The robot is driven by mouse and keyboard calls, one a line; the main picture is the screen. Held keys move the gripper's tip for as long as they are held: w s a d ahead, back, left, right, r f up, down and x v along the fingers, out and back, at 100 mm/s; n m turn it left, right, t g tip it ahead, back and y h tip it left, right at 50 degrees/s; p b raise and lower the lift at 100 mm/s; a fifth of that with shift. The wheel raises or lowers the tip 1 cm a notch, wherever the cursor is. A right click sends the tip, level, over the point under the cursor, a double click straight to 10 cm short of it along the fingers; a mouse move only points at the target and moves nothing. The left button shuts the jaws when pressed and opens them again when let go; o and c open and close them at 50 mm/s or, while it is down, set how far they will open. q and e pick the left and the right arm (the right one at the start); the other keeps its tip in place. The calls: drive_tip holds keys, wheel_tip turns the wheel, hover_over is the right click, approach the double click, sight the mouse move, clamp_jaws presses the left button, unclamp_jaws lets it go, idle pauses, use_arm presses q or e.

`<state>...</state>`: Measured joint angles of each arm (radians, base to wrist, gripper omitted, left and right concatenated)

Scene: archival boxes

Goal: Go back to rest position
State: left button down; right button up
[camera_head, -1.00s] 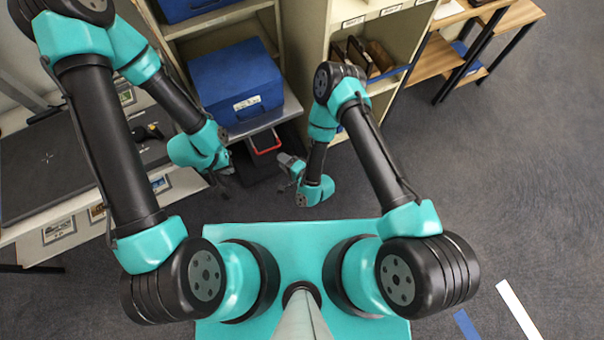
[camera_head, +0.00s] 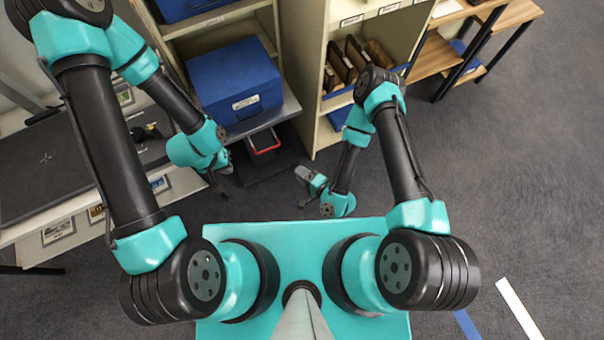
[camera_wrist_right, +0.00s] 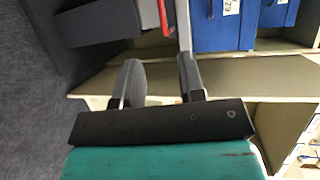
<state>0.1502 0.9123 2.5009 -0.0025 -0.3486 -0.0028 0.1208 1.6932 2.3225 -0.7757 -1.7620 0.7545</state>
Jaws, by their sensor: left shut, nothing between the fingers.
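My left gripper (camera_head: 222,178) points down in front of the left shelf, near the floor side of the blue box; it is shut and empty. My right gripper (camera_head: 308,178) hangs over the floor in front of the shelves. In the right wrist view its two fingers (camera_wrist_right: 160,82) stand apart with nothing between them. A blue archival box (camera_head: 235,82) with a white label sits on the left shelf unit, clear of both grippers.
A dark bin with a red rim (camera_head: 263,143) stands below the blue box. A second shelf unit (camera_head: 312,70) holds brown folders (camera_head: 350,60). A dark-topped table (camera_head: 50,165) lies at left. The carpet (camera_head: 510,180) at right is mostly clear.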

idle(0.3)
drive_tip(key=w+d+r+n+g+h, duration=0.2)
drive_tip(key=d+n+g+h, duration=0.1)
drive_tip(key=d, duration=0.3)
drive_tip(key=w+d+r+n+g+h, duration=0.2)
drive_tip(key=d+n+g, duration=0.1)
drive_tip(key=d, duration=0.3)
drive_tip(key=s+d+r+n+g+h, duration=0.1)
drive_tip(key=s+d+r+g+h, duration=0.2)
drive_tip(key=d+r, duration=0.5)
drive_tip(key=shift+s+d+r+n+g, duration=0.2)
drive_tip(key=shift+s+d+n+g, duration=0.3)
drive_tip(key=shift+s, duration=0.55)
